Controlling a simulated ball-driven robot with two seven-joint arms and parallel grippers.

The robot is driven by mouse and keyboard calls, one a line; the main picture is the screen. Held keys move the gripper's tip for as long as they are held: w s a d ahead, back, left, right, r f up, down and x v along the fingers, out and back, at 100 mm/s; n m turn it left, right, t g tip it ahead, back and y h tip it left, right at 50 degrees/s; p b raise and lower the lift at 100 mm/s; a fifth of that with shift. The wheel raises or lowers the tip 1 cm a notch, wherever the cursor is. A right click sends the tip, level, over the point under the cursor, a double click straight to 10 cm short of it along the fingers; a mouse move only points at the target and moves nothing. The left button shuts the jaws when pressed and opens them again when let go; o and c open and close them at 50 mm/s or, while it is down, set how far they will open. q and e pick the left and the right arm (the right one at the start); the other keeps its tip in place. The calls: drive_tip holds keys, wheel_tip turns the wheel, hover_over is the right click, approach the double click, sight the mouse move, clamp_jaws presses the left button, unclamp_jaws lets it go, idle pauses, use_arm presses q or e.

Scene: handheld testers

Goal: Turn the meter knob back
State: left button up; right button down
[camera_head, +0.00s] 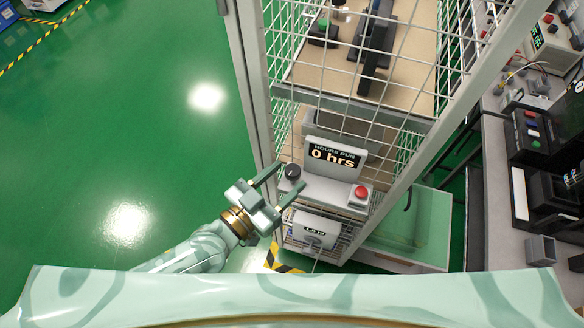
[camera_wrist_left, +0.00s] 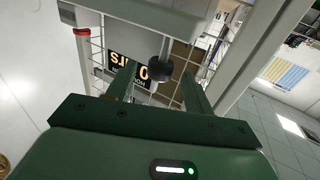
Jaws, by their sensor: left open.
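The meter is a grey unit with an upright display (camera_head: 334,156) reading "HOURS RUN 0 hrs". Its dark round knob (camera_head: 292,171) is on the left of the meter's base, and a red button (camera_head: 361,193) is on the right. My left gripper (camera_head: 289,177) is open, with its fingertips on either side of the knob. In the left wrist view the knob (camera_wrist_left: 162,70) shows between the two separated fingers, with the display (camera_wrist_left: 128,72) upside down behind it. I cannot tell whether a finger touches the knob. My right gripper is out of view.
A wire mesh cage (camera_head: 350,106) stands around and behind the meter. A white unit (camera_head: 314,228) with a small display sits below it. A grey bench (camera_head: 505,215) with devices is at the right. Green floor (camera_head: 130,140) at the left is clear.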

use_arm(q)
drive_tip(key=shift+x, duration=1.5)
drive_tip(key=c, duration=1)
drive_tip(key=n+t+y+p, duration=0.1)
drive_tip(key=p, duration=0.1)
drive_tip(key=y+p, duration=0.1)
drive_tip(key=p, duration=0.1)
drive_tip(key=shift+s+r+n+t, duration=0.1)
drive_tip(key=shift+r+n+t, duration=0.25)
drive_tip(key=shift+n+t, duration=0.05)
drive_tip(key=shift+f+n+t+y+p, duration=0.2)
drive_tip(key=shift+n+t+y+p, duration=0.2)
drive_tip(key=shift+n+y+p, duration=0.25)
drive_tip(key=shift+o, duration=0.2)
drive_tip(key=shift+f+y, duration=0.15)
drive_tip(key=shift+y, duration=0.1)
drive_tip(key=o, duration=1)
drive_tip(key=shift+c, duration=0.2)
